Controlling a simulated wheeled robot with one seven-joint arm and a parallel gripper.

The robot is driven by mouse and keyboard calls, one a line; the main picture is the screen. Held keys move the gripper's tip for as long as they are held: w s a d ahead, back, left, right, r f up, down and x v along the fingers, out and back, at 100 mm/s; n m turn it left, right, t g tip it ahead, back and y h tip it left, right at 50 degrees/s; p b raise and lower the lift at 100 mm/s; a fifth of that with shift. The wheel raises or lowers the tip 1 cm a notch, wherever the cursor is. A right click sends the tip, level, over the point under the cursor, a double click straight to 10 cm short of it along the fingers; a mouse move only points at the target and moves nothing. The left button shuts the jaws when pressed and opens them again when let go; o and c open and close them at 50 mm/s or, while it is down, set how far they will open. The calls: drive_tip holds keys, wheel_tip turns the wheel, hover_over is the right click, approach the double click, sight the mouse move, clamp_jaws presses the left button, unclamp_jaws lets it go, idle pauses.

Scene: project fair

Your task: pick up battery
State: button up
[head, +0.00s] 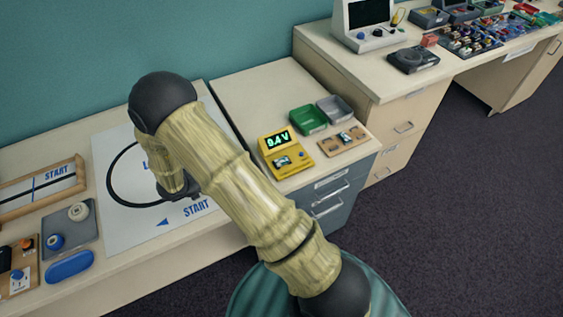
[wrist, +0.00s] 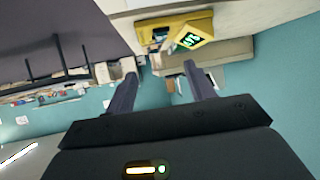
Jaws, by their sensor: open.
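A yellow tester (head: 286,156) with a lit green voltage display stands on the desk section right of the START sheet. A small dark and pale block, perhaps the battery (head: 283,161), sits in its front part; it is too small to tell for sure. In the wrist view the tester (wrist: 202,22) appears inverted near the top, with the small dark block (wrist: 160,34) beside its display. My gripper (wrist: 161,80) is open, with nothing between its fingers, and apart from the tester. In the head view my arm largely hides it, above the START sheet left of the tester.
A green tray (head: 308,120) and a grey tray (head: 334,109) stand behind the tester. A wooden holder (head: 343,140) with small parts lies to its right. A taller desk with a monitor (head: 368,27) rises at the back right. The desk behind the trays is clear.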

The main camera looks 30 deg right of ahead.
approach(282, 160)
drive_tip(key=x, duration=0.1)
drive_tip(key=p+x, duration=0.1)
drive_tip(key=x, duration=0.1)
drive_tip(key=shift+a+f, duration=0.15)
drive_tip(key=shift+f, duration=0.1)
drive_tip(key=p+x, duration=0.1)
drive_tip(key=x, duration=0.4)
drive_tip(key=shift+w+r, duration=0.1)
drive_tip(key=shift+r, duration=0.05)
idle(0.5)
clamp_jaws()
drive_tip(key=shift+w+r, duration=0.1)
drive_tip(key=shift+r, duration=0.35)
wheel_tip(282, 160, up, 9)
idle(0.4)
